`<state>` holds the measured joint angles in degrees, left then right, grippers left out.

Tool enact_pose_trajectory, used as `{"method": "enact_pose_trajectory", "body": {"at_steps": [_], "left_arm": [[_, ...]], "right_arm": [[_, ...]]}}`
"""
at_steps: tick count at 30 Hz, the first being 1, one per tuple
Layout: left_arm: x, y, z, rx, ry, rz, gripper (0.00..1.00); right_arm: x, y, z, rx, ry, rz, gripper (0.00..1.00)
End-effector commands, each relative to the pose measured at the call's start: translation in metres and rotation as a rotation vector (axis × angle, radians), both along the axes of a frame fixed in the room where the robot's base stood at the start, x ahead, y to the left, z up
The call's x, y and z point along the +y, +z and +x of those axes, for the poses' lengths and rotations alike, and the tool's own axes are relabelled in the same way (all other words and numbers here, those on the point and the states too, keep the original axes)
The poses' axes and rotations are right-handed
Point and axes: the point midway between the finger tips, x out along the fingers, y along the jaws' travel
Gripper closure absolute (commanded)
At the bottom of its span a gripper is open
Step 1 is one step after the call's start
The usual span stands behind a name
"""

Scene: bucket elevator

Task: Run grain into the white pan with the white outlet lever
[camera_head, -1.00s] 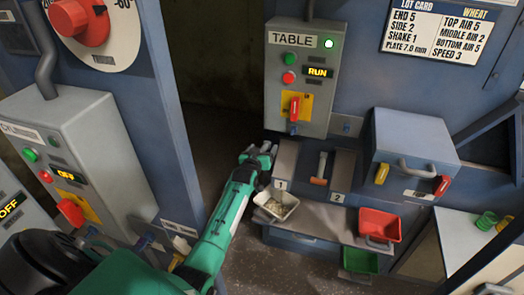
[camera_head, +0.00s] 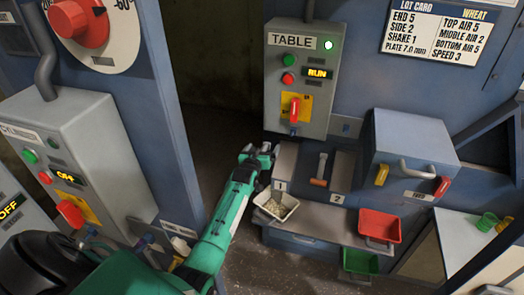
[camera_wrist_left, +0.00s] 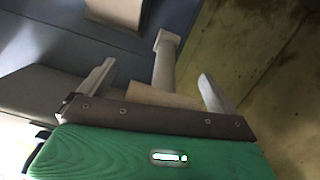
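The white pan (camera_head: 266,214) stands on the ledge under outlet 1 and has pale grain in it. My left gripper (camera_head: 262,160) is just above and behind the pan, at the left edge of the table machine. In the left wrist view its two fingers (camera_wrist_left: 158,86) are wide apart. A pale lever with a block-shaped end (camera_wrist_left: 166,62), probably the white outlet lever, stands between them, and no finger visibly touches it. In the head view my gripper hides this lever. My right gripper is not in view.
An orange-handled lever (camera_head: 319,182) is at outlet 2. A red pan (camera_head: 380,226) sits on the ledge to the right, with a green pan (camera_head: 361,262) below. The TABLE control box (camera_head: 300,80) shows RUN. A blue cabinet edge (camera_head: 165,120) stands left of my forearm.

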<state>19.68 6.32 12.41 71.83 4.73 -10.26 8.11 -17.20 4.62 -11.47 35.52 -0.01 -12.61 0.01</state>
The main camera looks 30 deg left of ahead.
Motion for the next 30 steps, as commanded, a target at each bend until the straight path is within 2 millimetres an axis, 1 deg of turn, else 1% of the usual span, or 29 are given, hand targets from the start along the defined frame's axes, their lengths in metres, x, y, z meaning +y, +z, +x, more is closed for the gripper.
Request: {"method": "enact_pose_trajectory", "body": {"at_steps": [7, 11, 17, 30], "left_arm": [[-0.001, -0.003, -0.002, 0.005, -0.001, -0.002, 0.05], [-0.003, -0.004, -0.008, 0.005, -0.001, -0.002, 0.05], [-0.008, -0.001, -0.032, 0.005, -0.001, -0.002, 0.05], [-0.024, 0.009, -0.102, 0.005, 0.000, -0.002, 0.05]], "right_arm": [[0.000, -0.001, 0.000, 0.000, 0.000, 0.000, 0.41], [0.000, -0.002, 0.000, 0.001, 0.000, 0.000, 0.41], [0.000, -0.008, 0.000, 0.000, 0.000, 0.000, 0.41], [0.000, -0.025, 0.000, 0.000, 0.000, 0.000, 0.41]]}}
